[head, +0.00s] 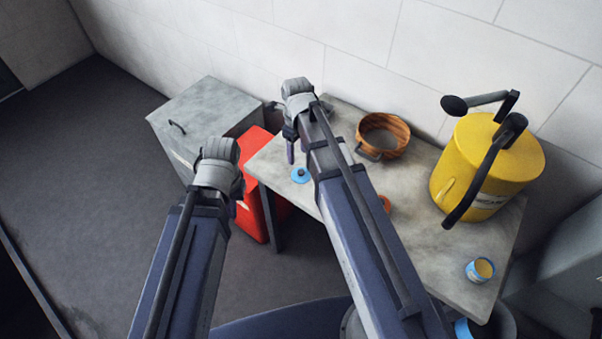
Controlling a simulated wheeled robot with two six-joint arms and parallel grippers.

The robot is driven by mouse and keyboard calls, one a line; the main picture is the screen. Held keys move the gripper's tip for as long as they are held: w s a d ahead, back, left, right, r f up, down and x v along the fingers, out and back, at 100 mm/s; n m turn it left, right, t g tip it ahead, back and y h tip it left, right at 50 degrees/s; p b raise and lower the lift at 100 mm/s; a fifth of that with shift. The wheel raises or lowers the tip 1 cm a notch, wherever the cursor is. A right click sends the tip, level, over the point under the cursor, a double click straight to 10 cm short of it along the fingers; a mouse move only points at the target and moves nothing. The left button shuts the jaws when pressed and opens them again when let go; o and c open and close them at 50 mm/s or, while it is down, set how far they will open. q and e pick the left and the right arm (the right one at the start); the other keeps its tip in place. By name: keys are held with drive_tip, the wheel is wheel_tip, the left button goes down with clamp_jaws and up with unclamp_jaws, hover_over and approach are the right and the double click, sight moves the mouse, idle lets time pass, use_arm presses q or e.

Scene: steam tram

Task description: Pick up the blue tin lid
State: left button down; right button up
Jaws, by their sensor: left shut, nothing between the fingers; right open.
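The blue tin lid (301,175) is a small flat disc with a dark knob-like spot at its middle. It lies on the grey table near its left edge. My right gripper (291,150) is above and just left of the lid, pointing down and open, with nothing seen in it. Its fingers look small and partly overlapped, and they appear apart from the lid. My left gripper (239,188) is further left, beyond the table edge, shut and empty; its wrist hides most of it.
The grey table (425,250) holds a wooden bowl (384,134), a yellow canister (483,165) with black-handled arms, a small blue tin (480,270) and an orange disc (385,204) partly behind my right arm. A red box (250,207) and a grey cabinet (205,112) stand left.

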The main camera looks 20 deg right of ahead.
sight(301, 170)
drive_tip(key=shift+f+b, duration=1.4)
drive_tip(key=shift+d, duration=0.1)
drive_tip(key=f+b, duration=0.5)
drive_tip(key=shift+s+d+f, duration=0.1)
drive_tip(key=shift+s+d, duration=0.2)
drive_tip(key=shift+d, duration=0.1)
drive_tip(key=shift+c, duration=0.3)
clamp_jaws()
